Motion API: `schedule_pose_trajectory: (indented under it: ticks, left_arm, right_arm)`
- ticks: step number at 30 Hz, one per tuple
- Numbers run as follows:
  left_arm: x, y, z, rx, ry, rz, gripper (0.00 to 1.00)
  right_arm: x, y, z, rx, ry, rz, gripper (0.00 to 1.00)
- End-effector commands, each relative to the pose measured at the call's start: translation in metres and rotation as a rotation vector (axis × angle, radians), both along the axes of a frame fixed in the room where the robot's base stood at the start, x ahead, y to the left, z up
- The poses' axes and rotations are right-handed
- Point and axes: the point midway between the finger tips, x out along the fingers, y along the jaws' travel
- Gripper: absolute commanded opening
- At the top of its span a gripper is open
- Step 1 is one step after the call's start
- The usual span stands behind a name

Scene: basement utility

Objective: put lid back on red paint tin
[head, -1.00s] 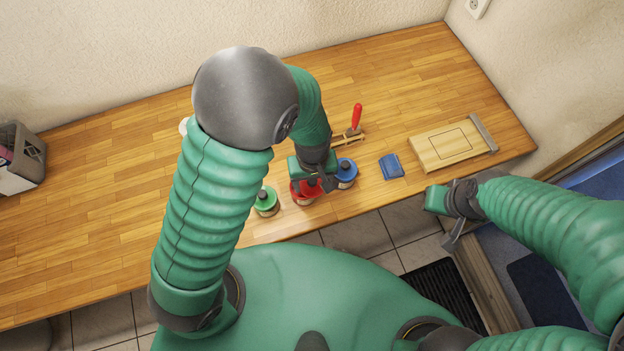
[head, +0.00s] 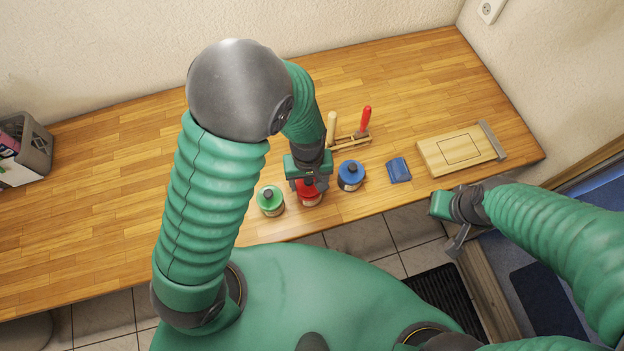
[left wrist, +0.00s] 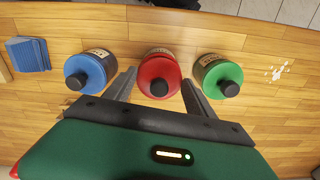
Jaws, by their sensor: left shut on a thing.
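The red paint tin (head: 310,198) stands near the table's front edge, between a blue tin (head: 350,178) and a green tin (head: 270,203). A red lid with a black knob (left wrist: 158,76) shows over the red tin in the left wrist view. My left gripper (head: 308,183) comes down over the red tin; its fingers (left wrist: 158,92) lie on either side of the lid, shut on it. The lid looks lined up with the tin, but I cannot tell whether it is fully seated. My right gripper (head: 455,228) hangs off the table's front right; its jaw state is unclear.
A blue block (head: 399,170) and a wooden board (head: 460,150) lie to the right. A small wooden rack (head: 350,141) with a red-handled tool (head: 365,119) stands behind the tins. A grey bin (head: 38,150) is at far left.

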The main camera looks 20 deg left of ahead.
Motion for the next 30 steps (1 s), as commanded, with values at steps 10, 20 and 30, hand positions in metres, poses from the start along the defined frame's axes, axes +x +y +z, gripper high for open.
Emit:
schedule_pose_trajectory:
  ticks: [10, 20, 30]
  left_arm:
    - [0.0, 0.0, 0.0, 0.0, 0.0, 0.0, 0.25]
    - [0.0, -0.004, 0.0, 0.001, 0.0, 0.0, 0.25]
    - [-0.001, -0.009, -0.002, 0.001, 0.0, 0.001, 0.25]
  right_arm:
    - [0.0, 0.0, 0.0, 0.0, 0.0, 0.0, 0.0]
    - [0.0, 0.0, 0.002, 0.0, 0.0, 0.0, 0.0]
    - [0.0, 0.0, 0.004, 0.0, 0.0, 0.0, 0.0]
